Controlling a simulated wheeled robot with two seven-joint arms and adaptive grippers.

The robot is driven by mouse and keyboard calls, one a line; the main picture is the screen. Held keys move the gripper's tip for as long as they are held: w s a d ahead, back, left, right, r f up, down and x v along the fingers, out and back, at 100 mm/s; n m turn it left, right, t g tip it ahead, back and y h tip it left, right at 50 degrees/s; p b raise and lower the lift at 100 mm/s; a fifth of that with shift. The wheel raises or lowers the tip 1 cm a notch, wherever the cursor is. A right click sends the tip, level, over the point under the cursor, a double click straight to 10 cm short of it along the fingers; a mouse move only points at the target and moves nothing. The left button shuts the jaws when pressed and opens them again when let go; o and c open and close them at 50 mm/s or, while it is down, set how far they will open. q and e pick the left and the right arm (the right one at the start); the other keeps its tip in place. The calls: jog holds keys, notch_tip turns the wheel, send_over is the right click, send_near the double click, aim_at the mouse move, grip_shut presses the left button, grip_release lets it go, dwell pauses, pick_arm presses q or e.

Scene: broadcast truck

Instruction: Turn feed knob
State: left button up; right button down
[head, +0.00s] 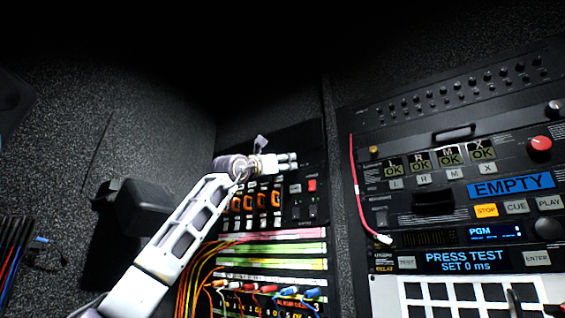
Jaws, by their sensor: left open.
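No label that reads as feed shows clearly, so I cannot tell which knob is the feed knob. On the right rack are a large red knob (540,145), a black knob (554,108) above it and a dark round knob (547,228) near the PGM display (490,233). My left gripper (288,162) is open, in front of the upper part of the middle rack, with its fingers pointing right. It covers part of that rack and is well left of these knobs.
The middle rack has orange-lit switches (249,202), a red switch (312,185) and a patch panel with several coloured cables (268,288). A red cable (357,180) with a white end hangs at the right rack's left edge. Dark padded walls (150,130) stand left.

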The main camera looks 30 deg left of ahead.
pick_arm(q)
jog(key=c, duration=1)
pick_arm(e)
jog(key=shift+a, duration=0.3)
